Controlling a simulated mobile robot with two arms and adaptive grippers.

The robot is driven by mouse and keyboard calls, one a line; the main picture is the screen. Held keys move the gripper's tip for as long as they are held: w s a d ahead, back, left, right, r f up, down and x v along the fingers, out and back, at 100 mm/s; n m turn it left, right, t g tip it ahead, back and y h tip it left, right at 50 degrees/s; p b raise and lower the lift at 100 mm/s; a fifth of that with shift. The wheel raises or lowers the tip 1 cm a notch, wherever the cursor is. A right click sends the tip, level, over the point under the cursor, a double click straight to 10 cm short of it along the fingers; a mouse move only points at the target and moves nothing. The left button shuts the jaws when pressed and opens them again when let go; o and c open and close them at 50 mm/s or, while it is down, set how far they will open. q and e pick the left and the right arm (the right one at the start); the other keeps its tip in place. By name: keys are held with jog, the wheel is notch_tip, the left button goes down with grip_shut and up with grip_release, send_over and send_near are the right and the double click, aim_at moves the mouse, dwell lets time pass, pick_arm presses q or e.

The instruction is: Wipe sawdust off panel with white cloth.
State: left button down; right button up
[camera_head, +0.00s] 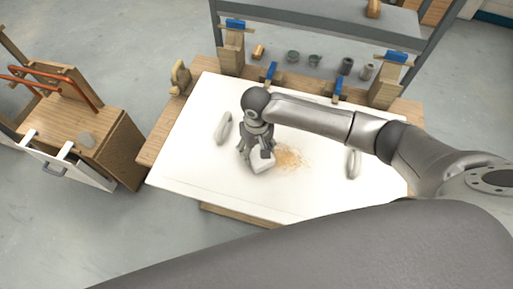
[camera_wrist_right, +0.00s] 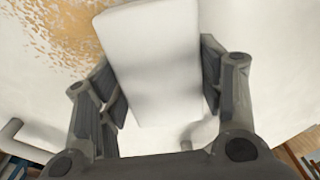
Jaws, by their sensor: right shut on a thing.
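The white panel (camera_head: 190,170) lies flat on a wooden bench. A patch of tan sawdust (camera_head: 291,158) is near its middle, and it also shows at the upper left of the right wrist view (camera_wrist_right: 55,30). My right gripper (camera_head: 258,158) is over the panel, just left of the sawdust in the head view. It is shut on the white cloth (camera_wrist_right: 152,65), which looks like a folded block between the fingers. The cloth (camera_head: 263,163) is low at the panel; whether it touches is unclear. My left gripper is not in view.
Two pale handles (camera_head: 223,128) (camera_head: 353,164) stand on the panel either side of the sawdust. Blue clamps (camera_head: 271,72) and wooden blocks (camera_head: 385,88) line the far edge. Small fittings (camera_head: 347,66) sit on a shelf behind. A wooden cabinet (camera_head: 118,150) stands at left.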

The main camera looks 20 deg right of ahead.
jog(key=shift+f, duration=0.15)
dwell(0.5)
jog(key=shift+f+b, duration=0.4)
jog(key=shift+f, duration=0.55)
jog(key=d+p, duration=0.1)
jog(key=s+p, duration=0.1)
jog(key=shift+s+d+r+p, duration=0.15)
jog(key=shift+d+r+p, duration=0.15)
jog(key=shift+d+p, duration=0.1)
jog(key=shift+s+d+f+p, duration=0.1)
jog(key=shift+s+d+p, duration=0.4)
jog(key=shift+d, duration=0.2)
